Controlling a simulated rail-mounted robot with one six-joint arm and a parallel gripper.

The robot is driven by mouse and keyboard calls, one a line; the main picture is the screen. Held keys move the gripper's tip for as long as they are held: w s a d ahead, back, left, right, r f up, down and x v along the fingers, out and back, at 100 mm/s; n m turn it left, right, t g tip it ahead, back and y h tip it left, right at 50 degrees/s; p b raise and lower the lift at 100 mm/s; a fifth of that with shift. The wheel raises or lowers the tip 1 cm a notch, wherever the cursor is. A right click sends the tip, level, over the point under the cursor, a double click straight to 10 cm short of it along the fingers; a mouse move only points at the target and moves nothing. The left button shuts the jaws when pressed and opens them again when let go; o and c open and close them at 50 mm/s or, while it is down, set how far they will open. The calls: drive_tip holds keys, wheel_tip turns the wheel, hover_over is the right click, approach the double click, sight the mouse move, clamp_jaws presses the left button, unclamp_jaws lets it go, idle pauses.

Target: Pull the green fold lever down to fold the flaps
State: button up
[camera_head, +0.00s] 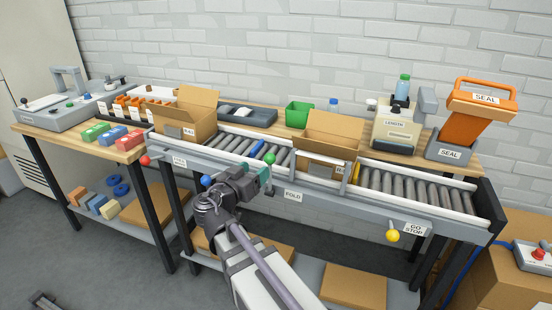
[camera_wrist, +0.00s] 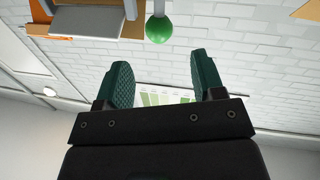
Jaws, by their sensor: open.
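The green fold lever's round knob (camera_head: 269,158) stands at the conveyor's front edge, above the FOLD label (camera_head: 293,195). In the wrist view the green knob (camera_wrist: 158,29) is just beyond the fingertips, between them in picture width, with a gap. My gripper (camera_head: 266,176) is open and empty, just below the knob in the head view; its two teal fingers also show in the wrist view (camera_wrist: 160,75). An open cardboard box (camera_head: 328,150) with raised flaps sits on the conveyor right of the knob. Much of the lever's stem is hidden.
A blue knob (camera_head: 207,181) is left of my gripper, a red knob (camera_head: 145,160) further left and a yellow knob (camera_head: 392,235) to the right. Another open box (camera_head: 185,122) sits on the left. An orange SEAL device (camera_head: 470,115) stands at right. The rollers (camera_head: 410,187) on the right are bare.

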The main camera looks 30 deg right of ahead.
sight(273, 156)
drive_tip(key=x, duration=1)
clamp_jaws()
